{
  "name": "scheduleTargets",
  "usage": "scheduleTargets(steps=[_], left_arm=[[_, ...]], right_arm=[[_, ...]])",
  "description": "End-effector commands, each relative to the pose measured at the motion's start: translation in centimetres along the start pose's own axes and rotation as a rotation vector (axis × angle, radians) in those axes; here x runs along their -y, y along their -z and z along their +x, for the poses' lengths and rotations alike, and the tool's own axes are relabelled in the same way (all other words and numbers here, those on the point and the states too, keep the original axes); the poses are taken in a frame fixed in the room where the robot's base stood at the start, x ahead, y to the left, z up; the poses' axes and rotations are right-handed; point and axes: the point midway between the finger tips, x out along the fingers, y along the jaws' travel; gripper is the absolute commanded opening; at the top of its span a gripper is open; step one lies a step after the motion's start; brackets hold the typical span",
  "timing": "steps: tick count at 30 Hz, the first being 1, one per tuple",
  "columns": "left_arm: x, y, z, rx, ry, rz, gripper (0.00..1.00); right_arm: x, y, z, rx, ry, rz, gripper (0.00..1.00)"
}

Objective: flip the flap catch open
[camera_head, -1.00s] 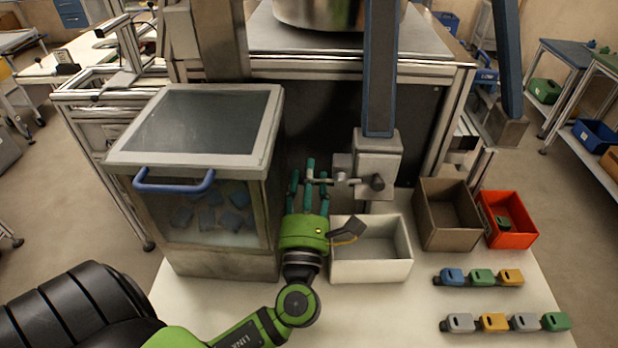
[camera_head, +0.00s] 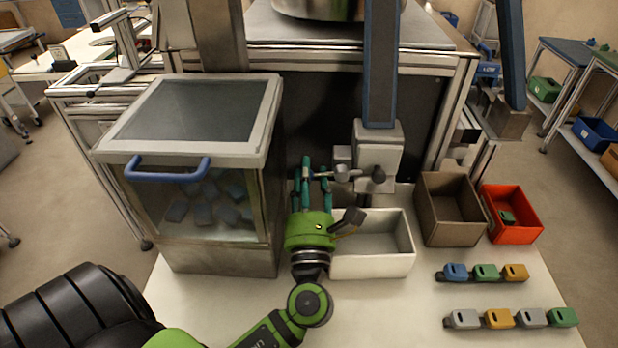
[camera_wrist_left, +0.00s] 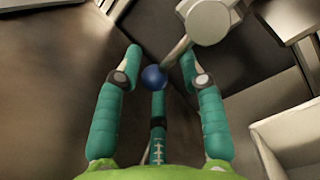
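A grey block (camera_head: 377,150) stands on a post behind the white box. A metal lever reaches left from it, and this looks like the catch. In the left wrist view the lever (camera_wrist_left: 176,53) ends in a blue ball knob (camera_wrist_left: 154,78). My left gripper (camera_head: 311,180), green with teal fingers, is at the lever's left end. In the left wrist view its fingers (camera_wrist_left: 160,68) are spread around the knob, one tip at or under it. I cannot tell whether they touch it. The fingers partly hide the knob in the head view. My right gripper is not in view.
A clear-fronted bin (camera_head: 270,205) with a blue handle (camera_head: 167,175) stands close left of my gripper. A white box (camera_head: 372,262), a brown box (camera_head: 449,213) and a red box (camera_head: 512,218) stand to the right. Coloured blocks (camera_head: 485,272) lie in rows in front of them.

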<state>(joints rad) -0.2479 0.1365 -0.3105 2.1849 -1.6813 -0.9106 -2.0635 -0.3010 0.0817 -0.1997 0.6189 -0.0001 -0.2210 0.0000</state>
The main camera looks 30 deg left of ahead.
Motion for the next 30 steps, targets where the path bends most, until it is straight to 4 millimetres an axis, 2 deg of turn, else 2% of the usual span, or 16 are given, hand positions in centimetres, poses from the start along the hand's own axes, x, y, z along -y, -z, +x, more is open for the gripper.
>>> scheduleTargets(steps=[11,14,24,30], left_arm=[[0.1,0.2,-0.5,-0.003,0.002,0.005,0.46],[0.1,0.2,-1.7,-0.005,0.005,0.006,0.46],[0.1,0.2,-8.8,-0.006,0.004,0.005,0.46],[0.1,0.1,-11.4,-0.003,0.002,0.004,0.46]], right_arm=[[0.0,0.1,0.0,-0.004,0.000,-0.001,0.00],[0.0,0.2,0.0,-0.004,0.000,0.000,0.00],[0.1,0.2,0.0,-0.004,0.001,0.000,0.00],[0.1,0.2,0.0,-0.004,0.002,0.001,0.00]])
